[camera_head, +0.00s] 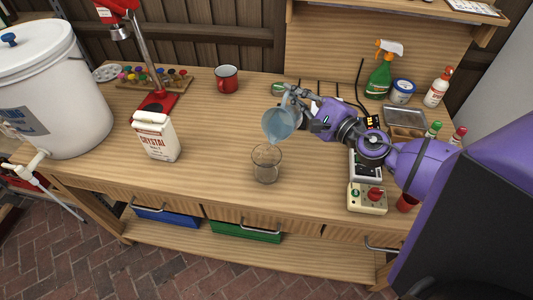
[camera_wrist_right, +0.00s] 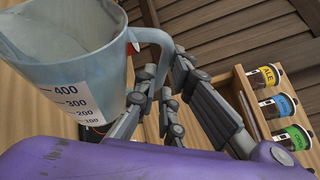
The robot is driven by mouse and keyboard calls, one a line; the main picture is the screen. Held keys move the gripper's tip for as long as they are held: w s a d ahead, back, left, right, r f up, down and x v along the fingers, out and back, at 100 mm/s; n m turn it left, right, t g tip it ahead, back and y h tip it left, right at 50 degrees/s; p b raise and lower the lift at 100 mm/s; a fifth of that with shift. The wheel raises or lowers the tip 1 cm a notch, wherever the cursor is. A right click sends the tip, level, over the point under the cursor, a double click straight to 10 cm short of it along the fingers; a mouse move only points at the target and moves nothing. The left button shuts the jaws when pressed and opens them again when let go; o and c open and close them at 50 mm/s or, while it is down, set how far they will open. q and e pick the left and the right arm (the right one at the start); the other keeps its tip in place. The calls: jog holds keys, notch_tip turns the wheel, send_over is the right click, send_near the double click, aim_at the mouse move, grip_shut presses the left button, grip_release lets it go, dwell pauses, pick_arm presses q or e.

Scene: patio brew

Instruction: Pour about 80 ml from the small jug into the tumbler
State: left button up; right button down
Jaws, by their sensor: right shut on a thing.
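The small jug (camera_head: 279,125) is translucent blue-grey and is held tilted to the left, above the tumbler. In the right wrist view the jug (camera_wrist_right: 60,50) shows a white scale with 400, 300 and 200 marks. My right gripper (camera_head: 299,103) is shut on the jug's handle; its fingers also show in the right wrist view (camera_wrist_right: 160,95). The tumbler (camera_head: 266,164) is clear glass and stands upright on the bench below the jug. I cannot make out a stream or a liquid level in it. My left gripper is out of view.
A white carton (camera_head: 155,137), a red mug (camera_head: 227,79) and a white bucket (camera_head: 50,90) stand to the left and back. A control box with a red knob (camera_head: 367,198) is right of the tumbler. The bench (camera_head: 215,150) left of the tumbler is clear.

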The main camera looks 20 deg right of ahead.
aim_at(293, 109)
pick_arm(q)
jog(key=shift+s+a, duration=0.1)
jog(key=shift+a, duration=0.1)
pick_arm(e)
jog(key=shift+s+a+r, duration=0.1)
jog(key=shift+s, duration=0.05)
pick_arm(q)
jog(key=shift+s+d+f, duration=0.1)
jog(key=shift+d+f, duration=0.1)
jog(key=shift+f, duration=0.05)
pick_arm(e)
jog(key=shift+s+a+r+n+t, duration=0.2)
jog(key=shift+r+n+t, duration=0.1)
pick_arm(q)
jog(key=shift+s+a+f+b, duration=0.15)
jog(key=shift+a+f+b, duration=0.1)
jog(key=shift+b, duration=0.2)
pick_arm(e)
jog(key=shift+s+a+r+n, duration=0.15)
jog(key=shift+a+r+n, duration=0.1)
jog(key=shift+r+n, duration=0.05)
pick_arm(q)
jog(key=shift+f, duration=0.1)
pick_arm(e)
jog(key=shift+s+a+r+n, duration=0.15)
jog(key=shift+a+r+n, duration=0.05)
jog(key=shift+r+n, duration=0.1)
